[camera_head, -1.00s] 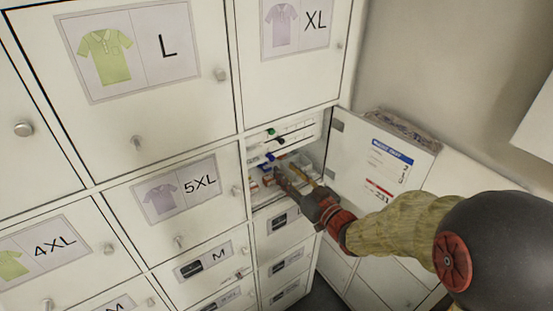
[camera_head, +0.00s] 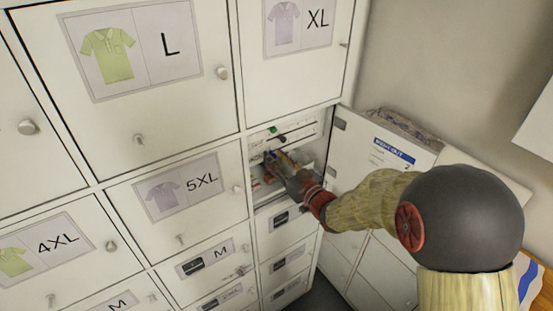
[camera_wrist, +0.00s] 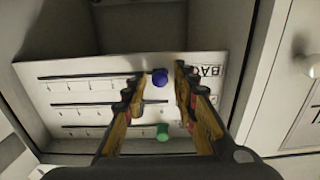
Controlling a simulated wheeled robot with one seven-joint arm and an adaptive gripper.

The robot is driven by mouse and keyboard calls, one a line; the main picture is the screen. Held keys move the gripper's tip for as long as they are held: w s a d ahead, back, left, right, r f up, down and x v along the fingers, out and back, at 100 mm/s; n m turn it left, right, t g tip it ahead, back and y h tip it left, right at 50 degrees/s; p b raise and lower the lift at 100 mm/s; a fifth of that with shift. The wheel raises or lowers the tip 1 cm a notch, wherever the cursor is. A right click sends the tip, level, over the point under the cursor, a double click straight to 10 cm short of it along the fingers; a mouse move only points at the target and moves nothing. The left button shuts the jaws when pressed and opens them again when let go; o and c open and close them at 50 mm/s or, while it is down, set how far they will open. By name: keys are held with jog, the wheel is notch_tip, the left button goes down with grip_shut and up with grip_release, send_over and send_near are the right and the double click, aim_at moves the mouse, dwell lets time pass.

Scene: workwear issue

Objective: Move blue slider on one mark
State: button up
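The blue slider knob (camera_wrist: 160,78) sits at the right end of its slotted rail (camera_wrist: 90,76) in the wrist view, on a white panel inside an open locker compartment. My gripper (camera_wrist: 158,76) is open, with one finger on each side of the blue knob. I cannot tell whether either finger touches it. In the head view my gripper (camera_head: 271,158) reaches into the compartment and mostly hides the blue knob.
Shut locker doors with knobs, such as the 5XL door (camera_head: 180,195), surround the opening. The compartment walls leave little room around my gripper.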

jog(key=c, duration=0.6)
grip_shut()
